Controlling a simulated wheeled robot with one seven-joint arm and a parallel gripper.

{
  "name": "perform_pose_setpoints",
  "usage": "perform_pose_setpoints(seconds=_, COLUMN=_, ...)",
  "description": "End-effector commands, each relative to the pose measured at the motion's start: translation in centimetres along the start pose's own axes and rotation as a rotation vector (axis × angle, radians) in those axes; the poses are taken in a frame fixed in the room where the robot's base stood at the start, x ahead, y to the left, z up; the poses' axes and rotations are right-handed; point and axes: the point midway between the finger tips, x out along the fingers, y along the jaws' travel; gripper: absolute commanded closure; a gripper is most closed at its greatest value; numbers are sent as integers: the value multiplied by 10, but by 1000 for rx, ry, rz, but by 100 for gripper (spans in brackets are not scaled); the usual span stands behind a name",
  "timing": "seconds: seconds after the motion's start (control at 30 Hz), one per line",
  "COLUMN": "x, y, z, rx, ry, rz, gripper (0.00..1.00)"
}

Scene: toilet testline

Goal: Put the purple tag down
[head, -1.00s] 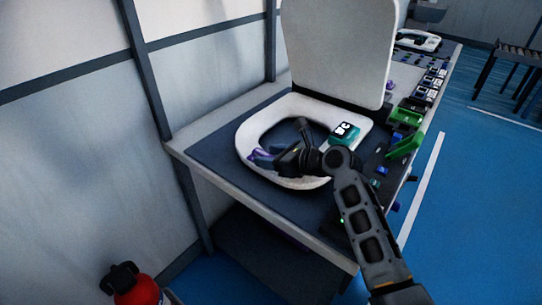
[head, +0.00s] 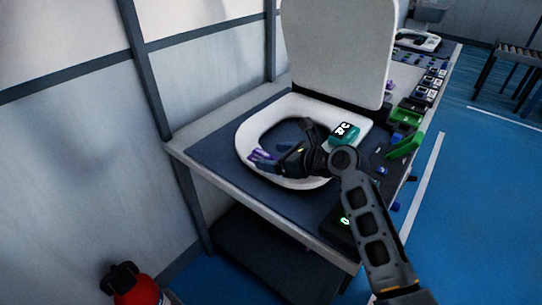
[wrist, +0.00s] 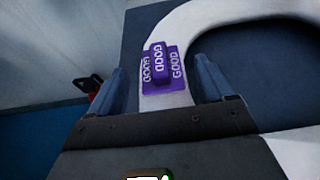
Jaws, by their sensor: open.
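The purple tag (head: 261,154), marked GOOD, lies on the left front part of the white toilet seat ring (head: 243,137). In the wrist view the tag (wrist: 160,73) rests on the white rim (wrist: 180,35), with a raised block along its middle. My gripper (head: 270,162) is open just beside the tag. In the wrist view the two blue-grey fingers of my gripper (wrist: 160,66) stand wide apart on either side of the tag, with gaps between.
The seat's raised lid (head: 340,45) stands behind the ring. A teal box-like device (head: 344,133) sits on the ring's right side. Green holders (head: 406,146) and small parts line the table's right. A red extinguisher (head: 137,290) stands on the floor at lower left.

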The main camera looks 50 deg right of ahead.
Motion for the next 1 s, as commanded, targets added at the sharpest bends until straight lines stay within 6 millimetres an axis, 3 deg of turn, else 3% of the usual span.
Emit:
perform_pose_setpoints(seconds=0.3, x=-66, y=-1, z=0, rx=0, ry=1, rz=-3, gripper=18)
perform_pose_setpoints(seconds=0.5, x=-95, y=-1, z=0, rx=0, ry=0, rz=-1, gripper=18)
perform_pose_setpoints(seconds=0.7, x=-106, y=0, z=0, rx=0, ry=0, rz=1, gripper=18)
perform_pose_setpoints(seconds=1.0, x=-106, y=0, z=0, rx=-1, ry=0, rz=1, gripper=18)
